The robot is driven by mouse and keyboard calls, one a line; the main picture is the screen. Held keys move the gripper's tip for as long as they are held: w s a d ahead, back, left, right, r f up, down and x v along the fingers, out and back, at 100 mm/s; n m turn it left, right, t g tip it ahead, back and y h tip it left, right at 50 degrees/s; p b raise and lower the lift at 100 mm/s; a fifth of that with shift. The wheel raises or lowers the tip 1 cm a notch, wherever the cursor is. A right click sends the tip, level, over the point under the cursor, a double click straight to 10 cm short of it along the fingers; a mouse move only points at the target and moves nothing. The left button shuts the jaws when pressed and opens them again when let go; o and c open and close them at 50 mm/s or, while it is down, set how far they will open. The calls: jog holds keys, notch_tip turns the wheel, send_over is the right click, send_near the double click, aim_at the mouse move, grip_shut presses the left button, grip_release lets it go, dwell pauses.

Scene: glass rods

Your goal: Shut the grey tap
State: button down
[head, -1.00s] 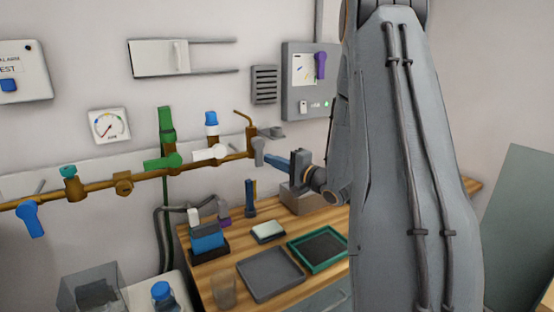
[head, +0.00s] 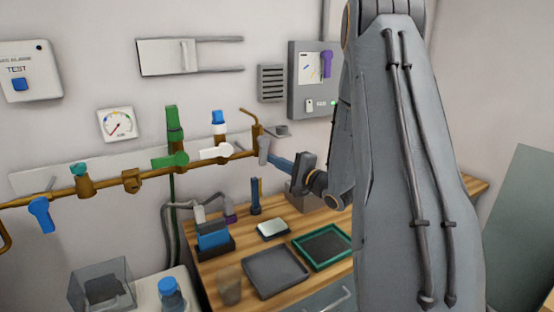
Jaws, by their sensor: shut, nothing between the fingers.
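The grey tap (head: 263,149) is at the right end of the brown pipe on the wall. Its grey lever hangs down, roughly across the line of the pipe. My gripper (head: 271,158) comes from the right, its narrow blue-grey fingers shut and empty. The fingertips are right beside the lever; I cannot tell whether they touch it. My arm fills the right of the picture and hides the wall and part of the bench behind it.
The pipe (head: 110,182) also carries a blue tap (head: 41,214), a green tap (head: 170,160) and a white tap (head: 215,152). Below, the wooden bench (head: 220,262) holds a grey tray (head: 275,271), a green-rimmed tray (head: 322,247) and a beaker (head: 229,285). A grey control box (head: 301,80) hangs above.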

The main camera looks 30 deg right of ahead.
aim_at(262, 161)
jog(key=a+m+p, duration=0.1)
jog(key=a+m+t+p, duration=0.1)
jog(key=m, duration=0.1)
jog(key=shift+f, duration=0.2)
jog(key=m, duration=0.1)
jog(key=a+m, duration=0.1)
jog(key=m, duration=0.1)
jog(key=shift+s+a+t+h+p, duration=0.1)
jog(key=shift+a+t+h+p, duration=0.2)
jog(key=shift+p, duration=0.1)
jog(key=shift+a+r+p, duration=0.45)
jog(key=shift+a+r, duration=0.05)
jog(key=shift+a, duration=0.25)
jog(key=shift+a+r+p, duration=0.4)
jog(key=shift+a+r, duration=0.05)
jog(key=shift+a, duration=0.25)
jog(key=shift+a+r+p, duration=0.45)
jog(key=shift+a+r, duration=0.05)
jog(key=shift+a, duration=0.25)
jog(key=shift+r, duration=0.1)
